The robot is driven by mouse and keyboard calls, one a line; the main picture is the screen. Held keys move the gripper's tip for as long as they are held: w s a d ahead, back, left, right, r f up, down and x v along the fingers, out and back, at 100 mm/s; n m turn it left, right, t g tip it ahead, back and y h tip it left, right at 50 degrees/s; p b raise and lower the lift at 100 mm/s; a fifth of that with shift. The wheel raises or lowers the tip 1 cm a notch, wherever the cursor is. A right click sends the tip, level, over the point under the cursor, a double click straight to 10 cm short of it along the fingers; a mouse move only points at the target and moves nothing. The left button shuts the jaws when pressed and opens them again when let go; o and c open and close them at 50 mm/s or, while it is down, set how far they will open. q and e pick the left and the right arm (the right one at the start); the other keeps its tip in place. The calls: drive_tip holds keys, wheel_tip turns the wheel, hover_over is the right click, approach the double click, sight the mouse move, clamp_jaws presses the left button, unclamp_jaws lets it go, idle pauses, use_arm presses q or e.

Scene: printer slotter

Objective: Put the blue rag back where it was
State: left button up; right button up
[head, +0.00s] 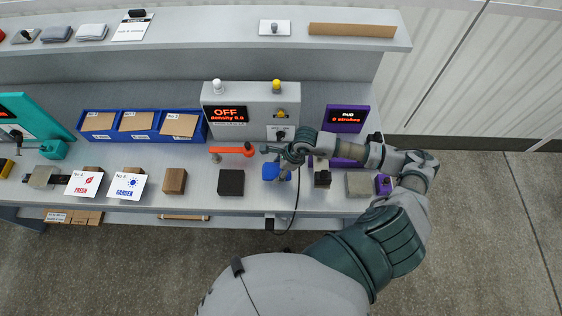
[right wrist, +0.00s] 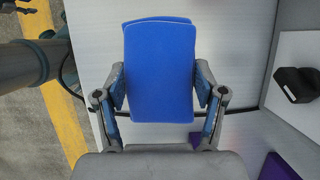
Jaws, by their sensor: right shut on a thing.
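The blue rag (head: 283,177) is a folded bright blue pad. My right gripper (head: 277,166) is shut on it over the front part of the bench, just right of a dark block. In the right wrist view the rag (right wrist: 160,70) stands between the two fingers of the gripper (right wrist: 160,92), one on each side edge. Its broad face shows there, with a second layer behind its top edge. I cannot tell if the rag touches the bench top. My left gripper is not in view.
A grey machine (head: 250,108) reading OFF stands behind, with an orange handle (head: 232,151) at its front. A dark block (head: 231,182) and brown block (head: 174,181) sit left. A purple device (head: 346,118) stands right. Folded cloths (head: 56,34) lie on the upper shelf.

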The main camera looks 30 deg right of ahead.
drive_tip(key=w+d, duration=0.3)
drive_tip(key=d, duration=0.1)
drive_tip(key=shift+w+f+p, duration=0.1)
drive_tip(key=shift+f+p, duration=0.15)
drive_tip(key=shift+p, duration=0.1)
wheel_tip(320, 180, down, 3)
drive_tip(key=shift+a+f+p, duration=0.1)
drive_tip(key=shift+p, duration=0.3)
drive_tip(key=shift+a, duration=0.3)
drive_tip(key=shift+f+b, duration=0.3)
drive_tip(key=shift+b, duration=0.05)
drive_tip(key=o, duration=1.6)
drive_tip(key=shift+d, duration=0.1)
drive_tip(key=shift+c, duration=0.2)
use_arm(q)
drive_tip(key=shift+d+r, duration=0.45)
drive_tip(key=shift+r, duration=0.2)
use_arm(e)
drive_tip(key=shift+d, duration=0.2)
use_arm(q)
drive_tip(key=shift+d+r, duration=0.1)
